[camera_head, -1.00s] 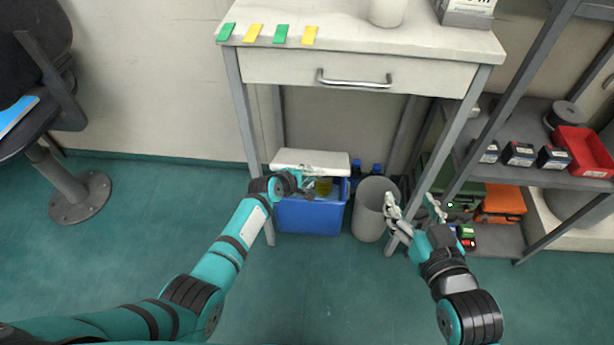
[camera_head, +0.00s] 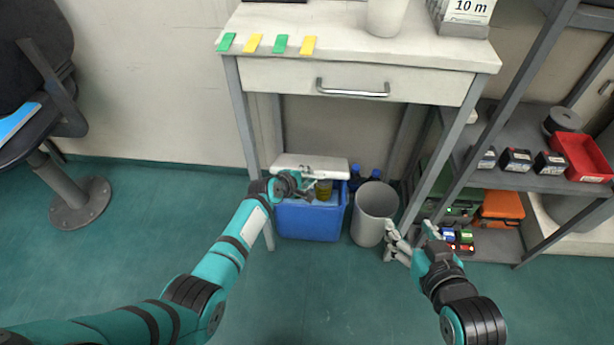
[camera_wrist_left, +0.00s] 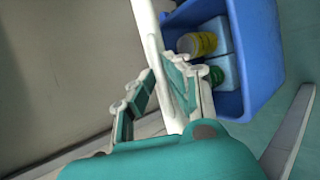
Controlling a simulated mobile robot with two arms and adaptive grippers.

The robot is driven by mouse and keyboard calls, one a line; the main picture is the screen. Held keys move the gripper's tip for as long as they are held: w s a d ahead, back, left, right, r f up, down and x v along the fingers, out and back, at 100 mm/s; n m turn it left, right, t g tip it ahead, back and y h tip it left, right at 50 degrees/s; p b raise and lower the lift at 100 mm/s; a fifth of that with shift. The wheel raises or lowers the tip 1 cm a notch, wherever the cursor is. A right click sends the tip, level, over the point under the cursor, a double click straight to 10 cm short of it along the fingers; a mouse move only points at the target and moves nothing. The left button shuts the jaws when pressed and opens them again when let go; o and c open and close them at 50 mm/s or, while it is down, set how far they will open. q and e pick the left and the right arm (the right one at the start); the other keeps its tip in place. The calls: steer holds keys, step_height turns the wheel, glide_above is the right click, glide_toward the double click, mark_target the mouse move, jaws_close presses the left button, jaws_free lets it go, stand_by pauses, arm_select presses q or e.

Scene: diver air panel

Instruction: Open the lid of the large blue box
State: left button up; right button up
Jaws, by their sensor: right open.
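The large blue box (camera_head: 310,220) stands on the floor under the table. Its white lid (camera_head: 328,163) is raised along the back, and the inside shows. My left gripper (camera_head: 310,180) is at the box's opening, just in front of the lid. In the left wrist view, its fingers (camera_wrist_left: 158,75) stand apart on either side of the lid's white edge (camera_wrist_left: 148,25); whether they press on it I cannot tell. A yellow jar (camera_wrist_left: 197,44) and light blue blocks (camera_wrist_left: 220,75) lie in the box. My right gripper (camera_head: 408,240) is open and empty beside the table leg.
A grey bin (camera_head: 374,215) stands right of the box, with blue-capped bottles (camera_head: 355,176) behind. The table's left front leg (camera_head: 245,140) is close to my left arm. A shelf (camera_head: 530,180) is at the right.

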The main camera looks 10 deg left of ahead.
arm_select(q)
steer(key=shift+o, duration=1.4)
steer(key=v, duration=1.2)
